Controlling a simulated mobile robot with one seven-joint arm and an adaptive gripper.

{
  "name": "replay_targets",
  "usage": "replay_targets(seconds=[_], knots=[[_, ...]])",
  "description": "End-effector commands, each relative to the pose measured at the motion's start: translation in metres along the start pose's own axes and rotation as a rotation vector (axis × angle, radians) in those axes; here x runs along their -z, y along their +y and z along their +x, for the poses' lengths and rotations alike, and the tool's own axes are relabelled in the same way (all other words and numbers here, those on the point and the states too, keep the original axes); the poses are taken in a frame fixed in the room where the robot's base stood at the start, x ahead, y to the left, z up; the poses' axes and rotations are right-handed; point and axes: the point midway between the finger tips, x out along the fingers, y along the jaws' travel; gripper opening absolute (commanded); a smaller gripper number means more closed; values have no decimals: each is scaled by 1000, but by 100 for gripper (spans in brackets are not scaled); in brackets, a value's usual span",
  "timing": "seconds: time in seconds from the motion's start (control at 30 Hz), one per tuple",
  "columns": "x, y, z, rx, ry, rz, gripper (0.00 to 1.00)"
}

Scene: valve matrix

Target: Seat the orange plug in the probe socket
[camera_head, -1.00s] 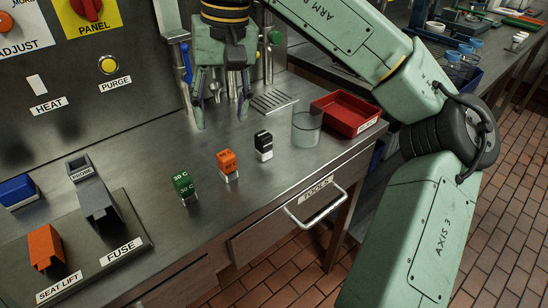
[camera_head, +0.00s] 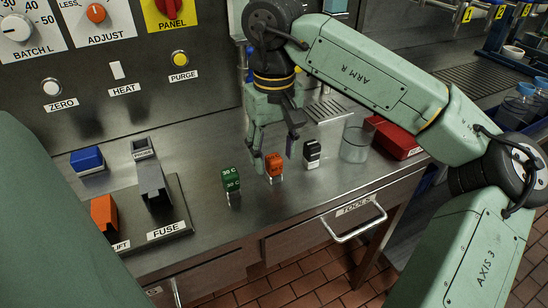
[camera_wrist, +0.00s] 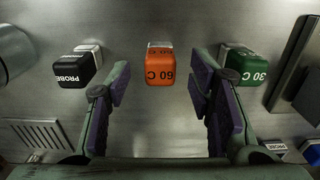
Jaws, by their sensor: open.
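The orange plug (camera_head: 274,163), marked "60 C" in the wrist view (camera_wrist: 160,66), stands upright on the steel bench between a green and a black plug. My gripper (camera_head: 274,152) points down over it, open and empty. In the wrist view the plug lies centred between the spread fingers (camera_wrist: 160,92), just beyond their tips; I see no contact. The probe socket (camera_head: 142,146) is a small grey block with a dark top and a "PROBE" label, behind the grey fuse lever at left.
The green plug (camera_head: 231,182) and the black plug (camera_head: 312,154), marked "PROBE" in the wrist view, stand close either side. A clear beaker (camera_head: 356,143) and a red tray (camera_head: 397,138) are at right. The fuse lever (camera_head: 153,185), orange lever (camera_head: 104,215) and blue block (camera_head: 87,160) are left.

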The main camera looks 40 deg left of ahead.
Motion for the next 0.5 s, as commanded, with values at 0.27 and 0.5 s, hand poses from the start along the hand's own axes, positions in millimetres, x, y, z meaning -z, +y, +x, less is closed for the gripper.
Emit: replay_targets(seconds=[0.27,0.5], knots=[[0,-1,17,-1,2,0,48],[0,0,17,0,2,0,40]])
